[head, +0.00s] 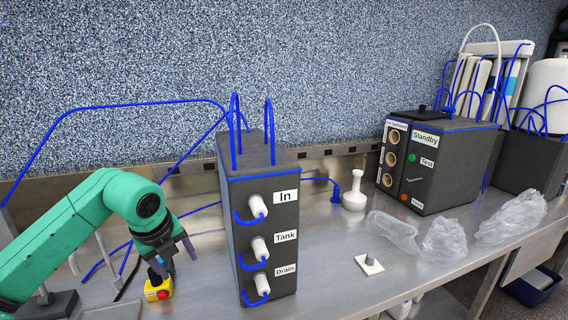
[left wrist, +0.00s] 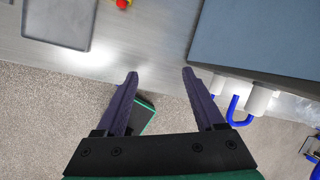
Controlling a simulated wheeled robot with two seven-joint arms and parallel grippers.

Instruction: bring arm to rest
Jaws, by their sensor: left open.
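My left gripper (head: 173,261) is at the end of the green arm that comes in from the left in the head view. It is left of the dark box labelled In, Tank and Drain (head: 262,190), apart from it. In the left wrist view the two purple fingers of the gripper (left wrist: 160,75) are spread with nothing between them. The box's blue-grey top (left wrist: 260,40) shows at the upper right there, with white fittings and blue tubing beside it. My right gripper is not in view.
A red-and-yellow button box (head: 158,289) stands close below the gripper. A grey tray (left wrist: 58,22) lies on the bench. Blue tubes (head: 130,103) arch behind the arm.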

